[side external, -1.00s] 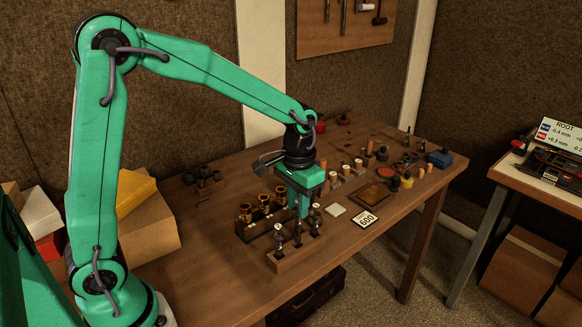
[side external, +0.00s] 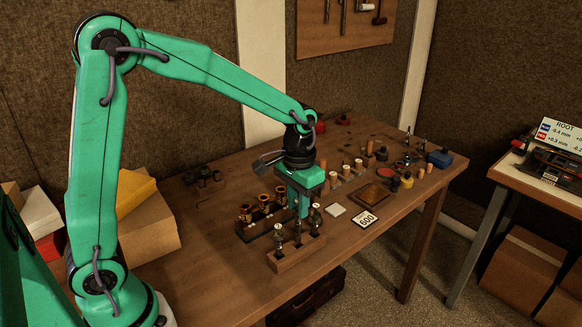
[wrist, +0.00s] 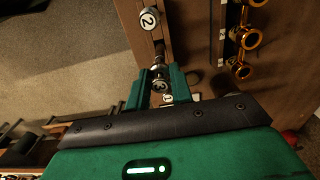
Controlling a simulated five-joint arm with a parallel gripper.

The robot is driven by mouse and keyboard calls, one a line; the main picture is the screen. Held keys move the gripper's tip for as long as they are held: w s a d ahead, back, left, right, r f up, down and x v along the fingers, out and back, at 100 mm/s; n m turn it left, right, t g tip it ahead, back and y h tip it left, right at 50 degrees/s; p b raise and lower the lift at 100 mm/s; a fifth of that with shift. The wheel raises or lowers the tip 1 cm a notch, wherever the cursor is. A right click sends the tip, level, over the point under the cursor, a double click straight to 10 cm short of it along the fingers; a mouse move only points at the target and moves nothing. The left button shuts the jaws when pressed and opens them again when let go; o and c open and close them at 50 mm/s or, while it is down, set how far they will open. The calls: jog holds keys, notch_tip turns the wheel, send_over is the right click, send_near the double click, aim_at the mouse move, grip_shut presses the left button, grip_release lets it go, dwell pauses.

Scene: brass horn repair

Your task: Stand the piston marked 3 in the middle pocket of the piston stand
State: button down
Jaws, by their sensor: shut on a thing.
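The piston marked 3 (wrist: 161,86) is between the fingers of my gripper (wrist: 164,80), which is shut on it. In the side view my gripper (side external: 301,214) points down over the middle of the wooden piston stand (side external: 297,257). The held piston (side external: 297,234) is upright at the middle pocket; I cannot tell if its foot rests on the pocket floor. The piston marked 2 (wrist: 149,18) stands in the near-left end pocket (side external: 279,233). Another piston (side external: 316,215) stands at the far-right end, its top partly hidden in the wrist view.
A dark block with several brass-ringed tubes (side external: 263,206) lies close behind the stand. A white card marked 500 (side external: 365,219) and a pale square (side external: 336,210) lie to the right. Corks and small jars (side external: 394,183) stand farther right. The table's front edge is close to the stand.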

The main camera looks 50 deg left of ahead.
jog(key=shift+f, duration=2.1)
dwell(0.4)
jog(key=c, duration=0.8)
grip_release()
jog(key=shift+c, duration=0.2)
jog(key=shift+r, duration=0.1)
jog(key=shift+r, duration=3.4)
jog(key=shift+s+r, duration=0.1)
jog(key=shift+r, duration=0.05)
